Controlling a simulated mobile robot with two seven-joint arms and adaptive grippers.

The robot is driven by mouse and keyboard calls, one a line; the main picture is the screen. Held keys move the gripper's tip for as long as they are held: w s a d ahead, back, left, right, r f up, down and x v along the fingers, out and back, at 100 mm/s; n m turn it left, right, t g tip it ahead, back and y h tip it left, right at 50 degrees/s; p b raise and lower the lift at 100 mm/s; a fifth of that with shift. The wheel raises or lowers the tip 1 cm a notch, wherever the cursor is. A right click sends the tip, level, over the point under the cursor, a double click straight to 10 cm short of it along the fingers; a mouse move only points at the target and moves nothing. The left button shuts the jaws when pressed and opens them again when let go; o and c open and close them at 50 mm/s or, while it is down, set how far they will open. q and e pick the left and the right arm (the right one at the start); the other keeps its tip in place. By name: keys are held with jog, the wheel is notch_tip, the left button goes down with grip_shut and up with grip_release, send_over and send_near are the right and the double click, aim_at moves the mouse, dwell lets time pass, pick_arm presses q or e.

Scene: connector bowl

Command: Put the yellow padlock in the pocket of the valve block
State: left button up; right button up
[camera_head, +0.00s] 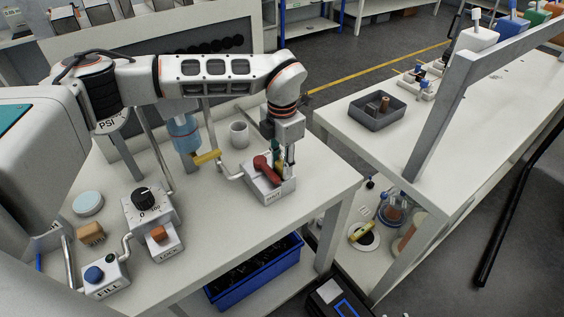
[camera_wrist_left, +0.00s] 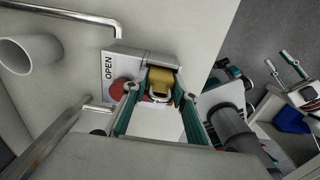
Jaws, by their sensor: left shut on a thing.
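The yellow padlock (camera_wrist_left: 161,76) is between the fingers of my left gripper (camera_wrist_left: 162,92) in the wrist view, with its pale shackle toward the camera. The white valve block (camera_wrist_left: 124,66) lies beyond it, marked OPEN, with red parts partly behind the padlock and fingers. In the head view the valve block (camera_head: 270,190) stands near the table's right edge with a red handle (camera_head: 264,170) on top. My left gripper (camera_head: 284,155) points down just behind the handle. I cannot tell whether the padlock touches the block; the pocket is hidden. My right gripper (camera_wrist_left: 280,66) shows small, with its fingers apart.
A pipe with a yellow handle (camera_head: 207,157) runs left of the block, near a grey mug (camera_head: 239,134). A dial box (camera_head: 148,207), a LOCK box (camera_head: 165,243) and a FILL box (camera_head: 105,277) stand at the front left. A gap separates the right bench (camera_head: 450,150).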

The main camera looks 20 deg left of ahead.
pick_arm(q)
jog(key=shift+f, duration=0.1)
jog(key=o, duration=1)
jog(key=shift+o, duration=0.7)
pick_arm(e)
jog(key=shift+w+a+r, duration=0.1)
jog(key=shift+w+r, duration=0.1)
jog(key=shift+r, duration=0.05)
jog(key=shift+r, duration=0.1)
